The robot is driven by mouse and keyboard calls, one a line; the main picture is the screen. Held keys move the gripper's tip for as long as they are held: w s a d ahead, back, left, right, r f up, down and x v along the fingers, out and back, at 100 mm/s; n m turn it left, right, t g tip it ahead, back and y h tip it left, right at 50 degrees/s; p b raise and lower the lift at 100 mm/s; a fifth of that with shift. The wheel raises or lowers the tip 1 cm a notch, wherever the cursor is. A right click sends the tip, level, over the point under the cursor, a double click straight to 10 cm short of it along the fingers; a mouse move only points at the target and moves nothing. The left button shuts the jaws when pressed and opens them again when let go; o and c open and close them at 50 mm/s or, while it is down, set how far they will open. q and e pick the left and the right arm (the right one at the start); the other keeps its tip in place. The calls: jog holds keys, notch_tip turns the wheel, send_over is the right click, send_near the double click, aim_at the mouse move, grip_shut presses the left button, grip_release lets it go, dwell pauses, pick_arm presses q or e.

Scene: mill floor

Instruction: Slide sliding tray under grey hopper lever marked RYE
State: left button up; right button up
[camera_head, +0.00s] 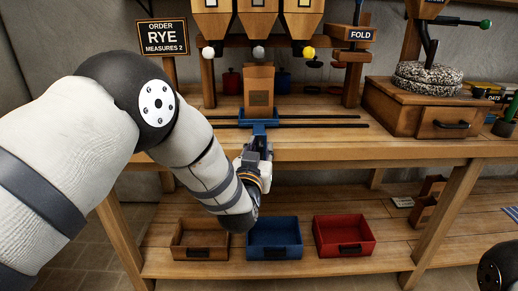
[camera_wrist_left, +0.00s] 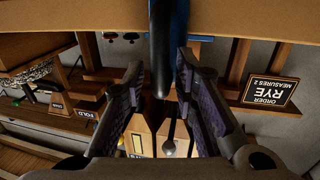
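The sliding tray, a blue carriage (camera_head: 262,115) carrying a tan wooden box (camera_head: 259,84), sits on dark rails, roughly below the middle hopper. The left knob (camera_head: 207,52) looks whiter, the right one (camera_head: 308,54) yellow. The hopper tops and any labels there are cut off. My left gripper (camera_head: 258,143) is at the carriage's front. In the left wrist view its fingers (camera_wrist_left: 160,75) stand either side of the blue handle (camera_wrist_left: 163,40), with narrow gaps. My right gripper is out of view.
A sign (camera_head: 163,38) reads ORDER RYE MEASURES 2. Brown (camera_head: 200,253), blue (camera_head: 273,253) and red (camera_head: 345,250) bins stand on the lower shelf. A wooden cabinet (camera_head: 410,105) with a stone mill stands right of the rails. Posts flank the rails.

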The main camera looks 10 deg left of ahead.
pick_arm(q)
jog(key=s, duration=1.2)
jog(key=shift+d, duration=0.2)
jog(key=s+a+f+g+p, duration=0.1)
jog(key=s+a+f+g, duration=0.1)
jog(key=s+f+g, duration=0.35)
jog(key=s+a+f+g, duration=0.2)
jog(key=s+f, duration=0.5)
jog(key=f, duration=0.2)
jog(key=s+a+f+g+p, duration=0.1)
jog(key=s+a+f+g, duration=0.15)
jog(key=s+f, duration=0.45)
jog(key=s+a+f+g, duration=0.1)
jog(key=s+g, duration=0.4)
jog(key=s, duration=0.8)
jog(key=s+a+f+g+p, duration=0.1)
jog(key=s+g, duration=0.4)
jog(key=s, duration=0.9)
notch_tip(320, 180, down, 2)
jog(key=shift+s+a+f+g+h, duration=0.2)
jog(key=shift+s+a+g+h, duration=0.1)
jog(key=shift+a, duration=0.4)
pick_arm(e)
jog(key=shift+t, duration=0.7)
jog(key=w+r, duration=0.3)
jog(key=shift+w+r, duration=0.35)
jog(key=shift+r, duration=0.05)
